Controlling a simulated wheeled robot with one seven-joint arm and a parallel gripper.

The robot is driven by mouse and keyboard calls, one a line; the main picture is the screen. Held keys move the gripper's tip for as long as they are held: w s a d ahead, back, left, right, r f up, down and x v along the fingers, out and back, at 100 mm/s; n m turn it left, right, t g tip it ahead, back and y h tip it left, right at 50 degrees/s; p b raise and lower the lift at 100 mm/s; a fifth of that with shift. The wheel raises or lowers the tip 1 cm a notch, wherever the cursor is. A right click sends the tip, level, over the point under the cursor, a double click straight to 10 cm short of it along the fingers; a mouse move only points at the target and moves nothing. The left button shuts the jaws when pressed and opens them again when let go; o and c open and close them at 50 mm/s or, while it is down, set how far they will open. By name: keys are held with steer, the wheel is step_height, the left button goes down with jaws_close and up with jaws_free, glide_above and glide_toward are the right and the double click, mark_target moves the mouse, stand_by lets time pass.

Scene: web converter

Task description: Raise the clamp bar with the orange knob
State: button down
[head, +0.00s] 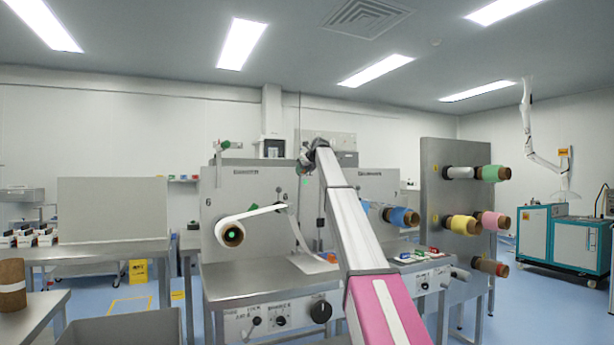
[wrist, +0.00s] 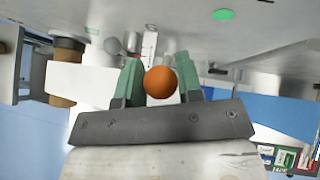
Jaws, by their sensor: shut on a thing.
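The orange knob (wrist: 160,82) is a round ball in the wrist view, between the two green fingers of my gripper (wrist: 161,80). My gripper is shut on it. In the head view my gripper (head: 306,160) is at the upper front of the grey converter panel (head: 250,180), and the knob is hidden there by my wrist. The clamp bar itself I cannot make out clearly in either view. A white web runs from a white roll (head: 231,233) on the panel's left.
Blue (head: 403,216) and yellow (head: 462,224) rolls stick out to the right of my arm. Control knobs (head: 320,311) line the front below. A grey table (head: 100,249) stands at left. A green and white machine (head: 560,250) stands far right.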

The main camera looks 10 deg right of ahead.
mark_target(300, 178)
steer(key=shift+w+a+r+g, duration=0.1)
steer(key=shift+w+a+g, duration=0.15)
steer(key=shift+w, duration=0.6)
steer(key=shift+w+a+r+g, duration=0.1)
steer(key=shift+w+a+g, duration=0.1)
steer(key=shift+w, duration=0.6)
steer(key=shift+w, duration=0.1)
steer(key=c, duration=0.8)
jaws_free()
steer(key=shift+w+a+f, duration=0.1)
steer(key=shift+w, duration=0.05)
steer(key=shift+s, duration=0.2)
steer(key=shift+s+d+r, duration=0.15)
steer(key=shift+d+r, duration=0.05)
steer(key=shift+r, duration=0.05)
steer(key=v, duration=1)
steer(key=shift+a+r, duration=0.1)
